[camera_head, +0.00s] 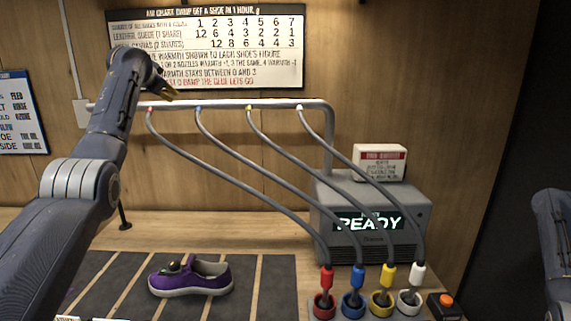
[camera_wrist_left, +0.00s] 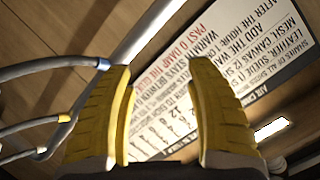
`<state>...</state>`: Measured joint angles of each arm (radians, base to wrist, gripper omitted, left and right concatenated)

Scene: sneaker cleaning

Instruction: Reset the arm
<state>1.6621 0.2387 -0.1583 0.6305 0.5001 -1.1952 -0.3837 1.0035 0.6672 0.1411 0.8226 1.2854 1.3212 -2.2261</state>
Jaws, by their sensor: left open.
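My left gripper (camera_head: 168,91) is raised at the upper left of the head view, close to the grey overhead rail (camera_head: 240,103). In the left wrist view its two yellow fingers (camera_wrist_left: 160,75) stand apart with nothing between them. The rail and the wall chart (camera_wrist_left: 240,60) show beyond the fingers. My right arm shows only in part at the right edge of the head view, and its gripper is out of view.
A purple sneaker (camera_head: 190,276) lies on the dark striped mat (camera_head: 262,290). Several hoses run from the rail to coloured nozzles, including a red one (camera_head: 326,280), before a grey machine (camera_head: 408,212) reading READY. An orange button (camera_head: 446,299) sits at right.

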